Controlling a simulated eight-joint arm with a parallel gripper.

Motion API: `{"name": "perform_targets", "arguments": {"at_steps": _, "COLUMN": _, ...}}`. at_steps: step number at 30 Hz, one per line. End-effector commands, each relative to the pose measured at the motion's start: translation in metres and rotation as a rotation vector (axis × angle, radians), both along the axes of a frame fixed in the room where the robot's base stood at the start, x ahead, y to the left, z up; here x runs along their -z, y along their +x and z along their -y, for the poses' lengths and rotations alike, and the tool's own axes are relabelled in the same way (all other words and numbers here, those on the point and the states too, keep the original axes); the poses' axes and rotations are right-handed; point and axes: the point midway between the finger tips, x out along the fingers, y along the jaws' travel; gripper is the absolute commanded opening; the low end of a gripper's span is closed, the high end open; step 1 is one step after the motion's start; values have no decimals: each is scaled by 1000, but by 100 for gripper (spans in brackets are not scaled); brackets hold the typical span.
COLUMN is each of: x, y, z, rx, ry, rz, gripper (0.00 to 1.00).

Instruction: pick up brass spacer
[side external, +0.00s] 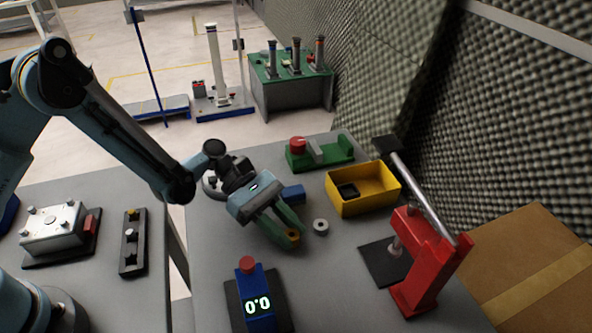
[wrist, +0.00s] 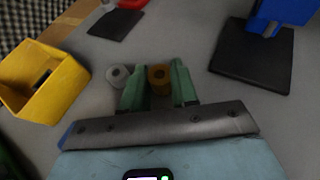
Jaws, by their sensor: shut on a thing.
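The brass spacer (wrist: 160,79) is a small golden-brown ring between the green fingers of my gripper (wrist: 158,88) in the wrist view. In the side view my gripper (side external: 289,232) points down over the grey table, with the brass spacer (side external: 292,237) at its fingertips. The gripper is shut on the spacer. Whether the spacer touches the table, I cannot tell.
A grey ring (side external: 321,227) lies just beside the gripper. A yellow bin (side external: 366,197) with a dark thing inside stands behind. A red lever press (side external: 421,262) is at right, and a blue device (side external: 257,300) with a display is in front.

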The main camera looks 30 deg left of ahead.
Motion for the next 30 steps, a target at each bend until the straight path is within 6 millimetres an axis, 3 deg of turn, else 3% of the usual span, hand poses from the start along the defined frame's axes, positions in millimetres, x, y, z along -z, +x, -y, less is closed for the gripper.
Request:
{"name": "perform_targets", "arguments": {"at_steps": 8, "x": -34, "y": 0, "z": 0, "rx": 0, "ry": 0, "rz": 0, "gripper": 0}}
{"name": "perform_targets", "arguments": {"at_steps": 18, "x": -75, "y": -62, "z": 29, "rx": 4, "ry": 0, "rz": -1, "gripper": 0}}
{"name": "perform_targets", "arguments": {"at_steps": 30, "x": -99, "y": -98, "z": 46, "rx": 1, "ry": 0, "rz": 0, "gripper": 0}}
